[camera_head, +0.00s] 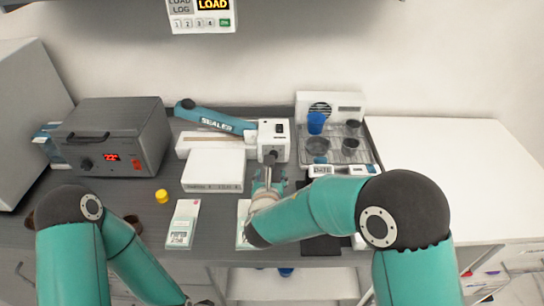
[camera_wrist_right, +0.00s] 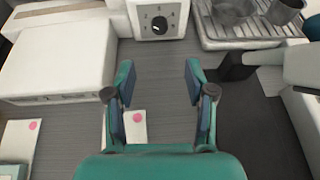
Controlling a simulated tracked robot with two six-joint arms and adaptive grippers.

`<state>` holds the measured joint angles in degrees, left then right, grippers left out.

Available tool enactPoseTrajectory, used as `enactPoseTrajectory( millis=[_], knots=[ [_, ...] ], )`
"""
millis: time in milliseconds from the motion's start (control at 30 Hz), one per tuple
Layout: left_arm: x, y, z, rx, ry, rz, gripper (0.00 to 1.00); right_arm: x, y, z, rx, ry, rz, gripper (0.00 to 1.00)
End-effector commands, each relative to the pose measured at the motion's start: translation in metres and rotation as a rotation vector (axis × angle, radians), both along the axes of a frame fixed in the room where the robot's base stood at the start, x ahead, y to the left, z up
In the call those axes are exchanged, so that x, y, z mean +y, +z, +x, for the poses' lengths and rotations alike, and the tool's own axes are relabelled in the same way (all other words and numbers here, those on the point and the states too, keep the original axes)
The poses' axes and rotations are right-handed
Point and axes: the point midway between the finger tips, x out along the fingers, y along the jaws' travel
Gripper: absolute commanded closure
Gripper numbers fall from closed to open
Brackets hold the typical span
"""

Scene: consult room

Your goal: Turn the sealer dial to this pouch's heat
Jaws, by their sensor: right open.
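The sealer (camera_head: 215,121) has a blue lever marked SEALER and a white control box (camera_head: 273,131) at its right end. The black dial (camera_wrist_right: 160,25) shows in the right wrist view, with numbers around it; its exact setting is too small to read. My right gripper (camera_wrist_right: 158,75) is open and empty, short of the dial and apart from it. One white pouch (camera_head: 182,224) lies flat with printed text; another pouch (camera_wrist_right: 133,125) with a pink dot lies below my right gripper. My left gripper is out of view.
A white box (camera_head: 213,171) stands in front of the sealer. A grey oven-like unit (camera_head: 114,137) with a red display is at left. A tray (camera_head: 345,155) with cups is right of the sealer. A small yellow item (camera_head: 161,196) lies on the dark worktop.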

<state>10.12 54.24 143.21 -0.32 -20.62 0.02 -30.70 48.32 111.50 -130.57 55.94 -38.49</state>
Motion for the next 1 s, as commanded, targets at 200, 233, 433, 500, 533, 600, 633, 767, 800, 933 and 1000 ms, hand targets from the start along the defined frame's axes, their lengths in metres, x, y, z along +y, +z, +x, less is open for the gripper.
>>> enactPoseTrajectory(
  millis=[200,233,433,500,533,600,633,767,800,933,1000],
  knots=[
    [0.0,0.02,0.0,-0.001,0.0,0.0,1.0,-0.003,-0.017,0.045,0.003,-0.001,0.001,0.45],
    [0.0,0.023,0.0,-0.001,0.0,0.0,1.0,-0.002,-0.019,0.051,0.002,0.0,0.0,0.45],
    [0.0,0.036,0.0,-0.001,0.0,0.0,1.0,-0.004,-0.035,0.087,0.002,0.002,0.0,0.45],
    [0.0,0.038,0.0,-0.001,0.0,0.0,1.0,-0.004,-0.039,0.096,0.001,0.002,0.0,0.45],
    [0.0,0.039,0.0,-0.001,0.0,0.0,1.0,-0.004,-0.04,0.099,0.002,0.002,0.001,0.45],
    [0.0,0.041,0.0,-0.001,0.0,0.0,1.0,-0.004,-0.043,0.105,0.002,0.002,0.0,0.45],
    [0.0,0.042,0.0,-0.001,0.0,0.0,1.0,-0.005,-0.044,0.108,0.001,0.002,0.0,0.45],
    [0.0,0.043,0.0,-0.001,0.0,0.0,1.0,-0.004,-0.047,0.114,0.001,0.004,0.001,0.45],
    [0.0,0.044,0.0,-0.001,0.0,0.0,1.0,-0.004,-0.048,0.115,0.001,0.004,0.001,0.45],
    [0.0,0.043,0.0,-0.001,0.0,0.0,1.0,-0.005,-0.049,0.115,0.001,0.004,0.0,0.45],
    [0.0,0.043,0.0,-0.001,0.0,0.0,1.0,-0.004,-0.049,0.115,0.001,0.004,0.0,0.45]
  ],
)
